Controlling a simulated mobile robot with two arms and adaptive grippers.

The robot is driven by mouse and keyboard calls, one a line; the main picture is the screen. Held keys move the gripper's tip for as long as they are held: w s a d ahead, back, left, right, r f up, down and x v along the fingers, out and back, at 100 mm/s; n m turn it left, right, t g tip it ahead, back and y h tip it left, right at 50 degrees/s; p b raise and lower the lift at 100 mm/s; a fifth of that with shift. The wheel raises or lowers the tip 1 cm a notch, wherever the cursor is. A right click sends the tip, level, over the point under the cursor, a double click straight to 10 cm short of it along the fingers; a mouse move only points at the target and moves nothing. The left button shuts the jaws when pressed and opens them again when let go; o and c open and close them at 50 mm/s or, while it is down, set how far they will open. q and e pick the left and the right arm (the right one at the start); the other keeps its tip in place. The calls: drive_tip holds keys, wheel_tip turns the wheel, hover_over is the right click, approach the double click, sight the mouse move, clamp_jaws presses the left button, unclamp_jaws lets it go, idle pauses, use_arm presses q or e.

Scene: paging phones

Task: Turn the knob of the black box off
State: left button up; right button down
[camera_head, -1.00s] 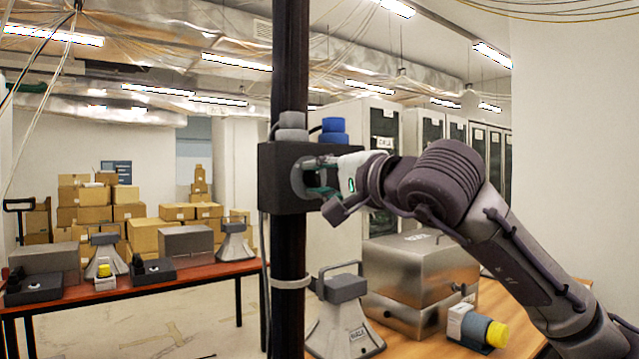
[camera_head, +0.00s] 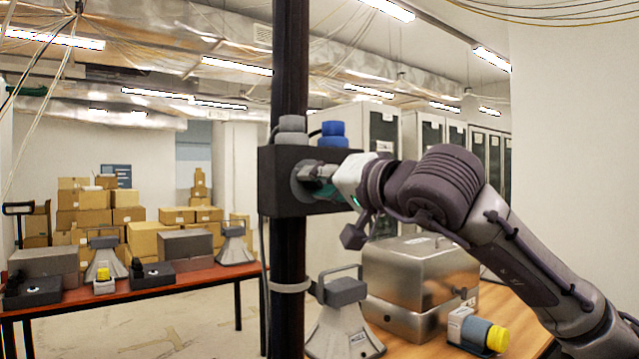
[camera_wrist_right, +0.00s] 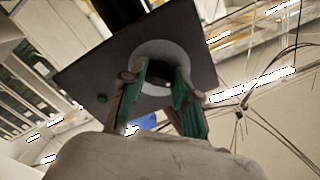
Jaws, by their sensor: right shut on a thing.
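The black box (camera_head: 285,205) is fixed on a dark vertical pole, with a grey plug and a blue plug on top. Its knob, a dark grip on a round grey disc, faces my right gripper and is partly hidden by it in the head view. My right gripper (camera_head: 322,180) reaches in from the right against the box. In the right wrist view, the fingers of my right gripper (camera_wrist_right: 158,90) are shut on the dark knob (camera_wrist_right: 155,89), in front of the grey disc. A small green light shows on the box face (camera_wrist_right: 95,65). My left gripper is not in view.
The pole (camera_head: 290,75) stands close in front of me. Below my right arm, a wooden table (camera_head: 415,347) holds a metal case (camera_head: 415,270), a grey horn speaker (camera_head: 345,325) and a yellow-capped device (camera_head: 480,330). A red table (camera_head: 190,280) stands at the left.

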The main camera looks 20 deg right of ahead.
drive_tip(key=shift+f, duration=0.15)
drive_tip(key=c, duration=0.8)
unclamp_jaws()
drive_tip(key=shift+c, duration=0.2)
drive_tip(key=v, duration=1.2)
